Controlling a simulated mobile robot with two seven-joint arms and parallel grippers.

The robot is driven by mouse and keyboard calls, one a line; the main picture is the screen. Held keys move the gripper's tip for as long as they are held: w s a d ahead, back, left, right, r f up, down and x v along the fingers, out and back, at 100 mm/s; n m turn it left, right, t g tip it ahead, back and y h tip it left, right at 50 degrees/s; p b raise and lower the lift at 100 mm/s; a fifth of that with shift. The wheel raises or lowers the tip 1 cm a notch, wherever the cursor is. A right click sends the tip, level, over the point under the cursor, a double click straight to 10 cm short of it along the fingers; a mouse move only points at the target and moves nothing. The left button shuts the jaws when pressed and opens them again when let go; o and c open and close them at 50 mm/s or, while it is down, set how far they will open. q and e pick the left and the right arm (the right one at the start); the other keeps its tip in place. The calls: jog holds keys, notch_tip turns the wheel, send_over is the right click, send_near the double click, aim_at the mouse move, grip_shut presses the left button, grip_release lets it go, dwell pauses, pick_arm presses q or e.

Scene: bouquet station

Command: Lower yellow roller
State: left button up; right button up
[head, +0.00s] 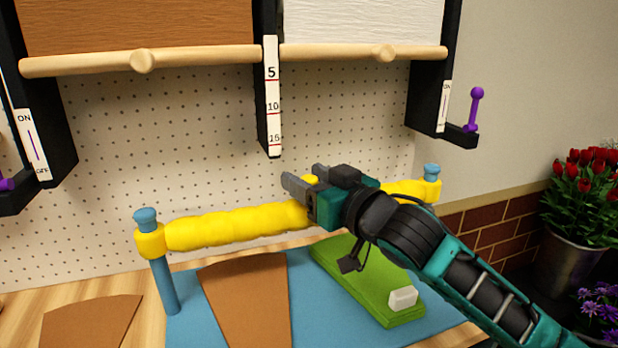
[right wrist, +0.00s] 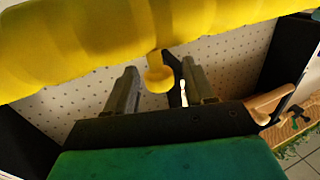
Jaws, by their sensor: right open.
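The yellow roller (head: 235,226) is a long lumpy bar mounted between two blue posts, its left post (head: 163,270) standing on the blue mat. My right gripper (head: 303,178) reaches over the roller's middle from the right and hides part of it. In the right wrist view the roller (right wrist: 75,45) crosses the top, and a small yellow knob (right wrist: 158,78) on it shows between my open fingers (right wrist: 158,85). I cannot tell whether the fingers touch the knob. My left gripper is not in view.
A blue mat (head: 190,298) carries a brown paper sheet (head: 245,295) and a green block (head: 355,280) with a white piece. Another brown sheet (head: 92,322) lies left. Paper rolls with wooden bars (head: 140,62) hang above, beside a number scale (head: 271,105). Red flowers (head: 588,175) stand right.

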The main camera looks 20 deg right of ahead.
jog(key=shift+w, duration=0.1)
jog(key=shift+c, duration=0.4)
grip_shut()
